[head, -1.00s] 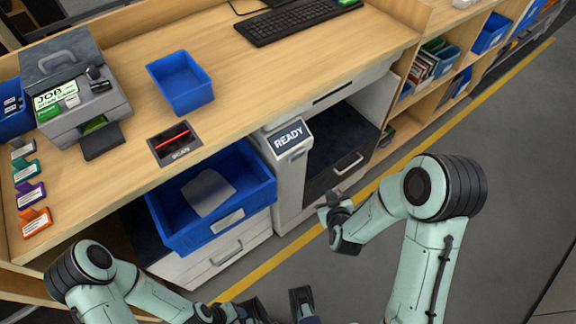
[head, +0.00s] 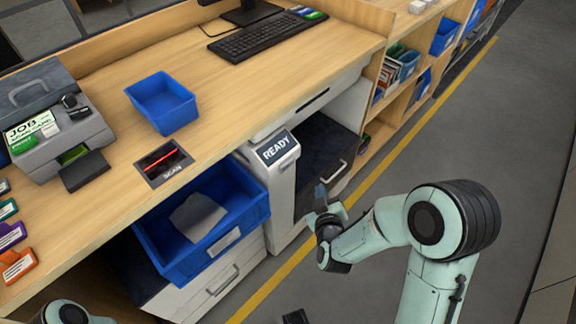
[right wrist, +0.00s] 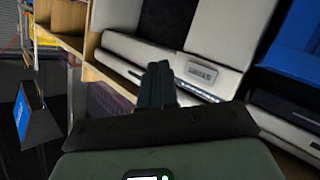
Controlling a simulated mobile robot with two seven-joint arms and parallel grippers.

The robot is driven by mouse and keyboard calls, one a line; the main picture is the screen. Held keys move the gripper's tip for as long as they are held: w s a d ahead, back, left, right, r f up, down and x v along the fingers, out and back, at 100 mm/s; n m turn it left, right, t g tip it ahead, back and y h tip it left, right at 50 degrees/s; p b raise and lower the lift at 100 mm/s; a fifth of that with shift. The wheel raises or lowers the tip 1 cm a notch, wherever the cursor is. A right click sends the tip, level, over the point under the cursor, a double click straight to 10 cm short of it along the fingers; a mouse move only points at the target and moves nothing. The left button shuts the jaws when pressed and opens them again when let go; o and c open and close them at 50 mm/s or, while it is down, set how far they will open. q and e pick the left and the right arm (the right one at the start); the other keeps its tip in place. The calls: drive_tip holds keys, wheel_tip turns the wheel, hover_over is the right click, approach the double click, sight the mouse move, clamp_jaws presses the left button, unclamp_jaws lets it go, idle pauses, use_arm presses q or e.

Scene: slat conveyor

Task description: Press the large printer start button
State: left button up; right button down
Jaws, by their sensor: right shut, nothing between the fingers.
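The grey printer (head: 62,132) stands on the left of the wooden counter in the head view, with a JOB card on its front. A green button-like piece (head: 22,144) marked with white letters sits beside the card; the lettering is small. My right gripper (head: 328,208) is shut and empty, in front of the counter and to the right of the READY post, far from the printer. Its closed fingers (right wrist: 162,85) show in the right wrist view. Of my left arm only a joint shows at the bottom left, and a dark piece, probably my left gripper (head: 295,317), at the bottom edge.
A blue bin (head: 162,103) and a scan pad (head: 164,163) lie on the counter, right of the printer. An open blue drawer bin (head: 255,213) juts out below the counter edge. A READY display post (head: 276,149) stands near my right gripper. Colored tags (head: 18,264) line the left edge.

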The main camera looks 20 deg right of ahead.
sight(287, 165)
use_arm(q)
drive_tip(key=shift+s+d+r+p, duration=0.15)
drive_tip(key=shift+s+r+p, duration=0.25)
drive_tip(key=shift+s+r, duration=0.1)
use_arm(e)
drive_tip(key=w+a, duration=0.3)
drive_tip(key=w, duration=0.5)
drive_tip(key=shift+a, duration=0.25)
drive_tip(key=shift+w, duration=0.2)
idle(1.2)
drive_tip(key=shift+w+a, duration=0.15)
drive_tip(key=shift+w, duration=0.1)
